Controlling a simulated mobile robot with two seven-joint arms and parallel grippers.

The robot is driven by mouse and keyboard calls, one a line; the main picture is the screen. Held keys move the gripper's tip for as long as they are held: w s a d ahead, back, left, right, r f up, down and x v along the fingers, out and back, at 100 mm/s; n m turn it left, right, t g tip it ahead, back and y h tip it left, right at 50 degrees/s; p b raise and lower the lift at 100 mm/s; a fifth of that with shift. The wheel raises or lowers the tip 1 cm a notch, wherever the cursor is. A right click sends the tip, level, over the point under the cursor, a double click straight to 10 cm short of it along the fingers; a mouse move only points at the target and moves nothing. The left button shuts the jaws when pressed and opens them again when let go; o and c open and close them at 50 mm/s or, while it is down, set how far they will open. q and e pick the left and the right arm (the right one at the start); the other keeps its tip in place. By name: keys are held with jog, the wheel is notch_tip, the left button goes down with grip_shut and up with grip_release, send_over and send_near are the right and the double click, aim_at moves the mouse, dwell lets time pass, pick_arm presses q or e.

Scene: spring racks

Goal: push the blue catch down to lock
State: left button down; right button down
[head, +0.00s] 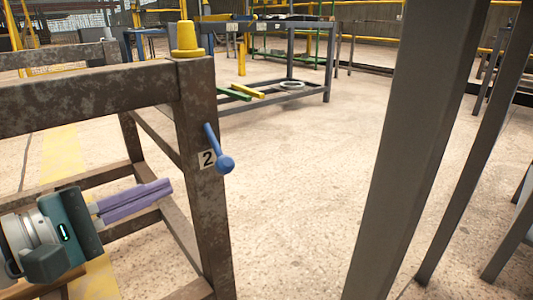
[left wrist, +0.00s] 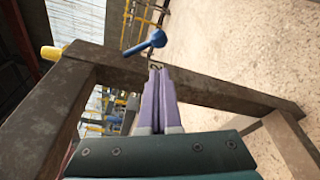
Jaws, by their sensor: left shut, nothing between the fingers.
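The catch also shows in the left wrist view (left wrist: 152,40), beyond my fingertips. My left gripper (head: 170,187) has purple fingers, shut and empty, pointing toward the post, left of and below the catch. The fingers also show in the left wrist view (left wrist: 156,72). They look apart from the catch. My right gripper is not in view.
The rusty rack frame (head: 90,98) surrounds my left gripper, with a yellow cap (head: 187,40) on its corner. A grey post (head: 420,140) stands at the right. Floor (head: 300,180) between them is clear. A dark table (head: 265,90) stands behind.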

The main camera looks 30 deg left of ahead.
aim_at(219, 152)
pick_arm(q)
jog(key=b+x, duration=0.1)
jog(key=x, duration=0.6)
jog(key=shift+w, duration=0.4)
jog(key=shift+d, duration=0.1)
